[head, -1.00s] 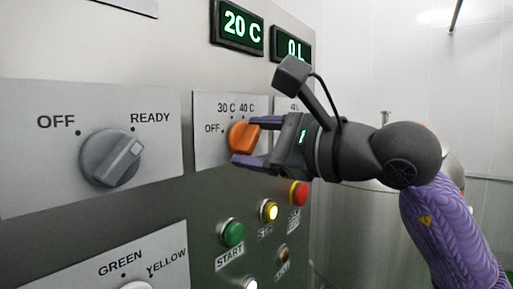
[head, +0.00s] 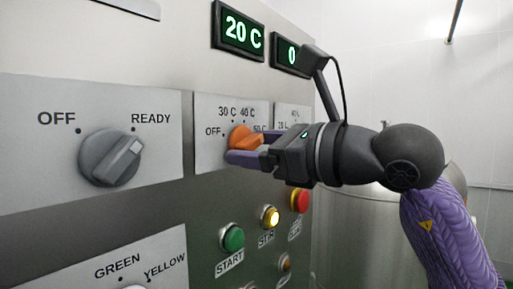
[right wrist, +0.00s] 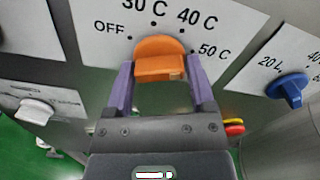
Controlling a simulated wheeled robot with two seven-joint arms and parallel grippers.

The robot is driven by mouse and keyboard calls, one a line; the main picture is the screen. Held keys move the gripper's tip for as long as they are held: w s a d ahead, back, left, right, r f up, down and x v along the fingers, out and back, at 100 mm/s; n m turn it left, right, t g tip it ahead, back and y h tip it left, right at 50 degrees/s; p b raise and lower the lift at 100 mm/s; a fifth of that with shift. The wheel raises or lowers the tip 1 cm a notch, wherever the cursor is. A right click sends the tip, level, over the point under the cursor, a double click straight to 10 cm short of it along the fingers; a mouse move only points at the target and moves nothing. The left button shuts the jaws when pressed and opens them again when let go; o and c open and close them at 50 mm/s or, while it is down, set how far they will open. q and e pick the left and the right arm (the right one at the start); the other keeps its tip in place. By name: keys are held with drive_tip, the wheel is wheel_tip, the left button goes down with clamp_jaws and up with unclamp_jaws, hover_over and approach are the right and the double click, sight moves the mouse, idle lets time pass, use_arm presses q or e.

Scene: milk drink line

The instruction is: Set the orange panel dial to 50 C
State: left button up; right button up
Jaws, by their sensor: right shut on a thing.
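The orange dial (head: 243,137) is on a light plate marked OFF, 30 C, 40 C and 50 C. It also shows in the right wrist view (right wrist: 159,58). My right gripper (head: 246,149) is shut on the dial, with one purple finger on each side of its grip bar, as the right wrist view shows (right wrist: 160,68). The bar lies roughly level, and a small pale mark on its right end faces the 50 C side. I cannot tell whether it lines up exactly with the 50 C dot. My left gripper is not in view.
A display (head: 238,29) above reads 20 C. A grey OFF/READY dial (head: 111,157) is to the left. A blue dial (right wrist: 290,90) is close on the right. Green (head: 231,237), yellow (head: 270,217) and red (head: 299,201) buttons sit below. A metal tank (head: 355,230) stands behind my arm.

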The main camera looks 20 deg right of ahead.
drive_tip(key=shift+f, duration=0.1)
drive_tip(key=o, duration=1.2)
drive_tip(key=shift+c, duration=0.2)
drive_tip(key=b+v, duration=0.2)
drive_tip(key=v, duration=0.8)
